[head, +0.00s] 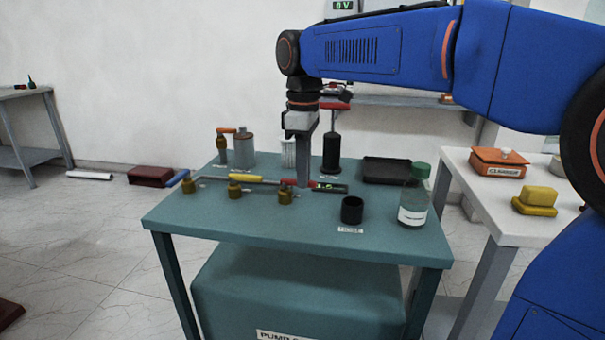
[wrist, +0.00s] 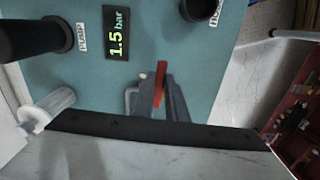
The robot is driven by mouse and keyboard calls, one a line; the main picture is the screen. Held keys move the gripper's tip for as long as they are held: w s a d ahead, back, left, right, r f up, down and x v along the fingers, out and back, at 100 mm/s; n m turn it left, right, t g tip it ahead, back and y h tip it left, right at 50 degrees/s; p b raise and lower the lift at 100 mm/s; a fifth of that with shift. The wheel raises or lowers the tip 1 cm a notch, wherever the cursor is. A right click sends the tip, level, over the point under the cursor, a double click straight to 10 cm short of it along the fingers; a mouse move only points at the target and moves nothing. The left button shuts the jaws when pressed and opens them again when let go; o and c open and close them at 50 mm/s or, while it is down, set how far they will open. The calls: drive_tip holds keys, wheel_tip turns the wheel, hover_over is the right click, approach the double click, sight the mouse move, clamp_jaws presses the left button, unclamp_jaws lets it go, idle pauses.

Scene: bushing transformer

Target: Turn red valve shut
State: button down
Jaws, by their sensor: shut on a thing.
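The red valve handle (head: 288,182) is at the right end of a grey pipe (head: 212,180) on the teal table, above a brass valve body (head: 285,197). My gripper (head: 304,184) points straight down at it and hides part of it. In the wrist view, the red handle (wrist: 160,75) shows as a narrow strip between the fingers of my gripper (wrist: 157,98), which are shut on it. A yellow handle (head: 245,177) and a blue handle (head: 178,178) sit on the other brass valves to the left. The red handle's exact angle to the pipe is hard to tell.
A display (wrist: 116,32) reading 1.5 bar lies close to the red valve. A black cup (head: 352,210) and a green-capped bottle (head: 413,208) stand to the right. A black pump (head: 331,152) and a dark tray (head: 387,172) are behind. The table's front strip is clear.

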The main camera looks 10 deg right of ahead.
drive_tip(key=shift+w+n, duration=0.15)
drive_tip(key=shift+n, duration=0.15)
drive_tip(key=c, duration=1.8)
unclamp_jaws()
drive_tip(key=shift+o, duration=0.2)
wheel_tip(320, 180, up, 17)
drive_tip(key=shift+r, duration=0.2)
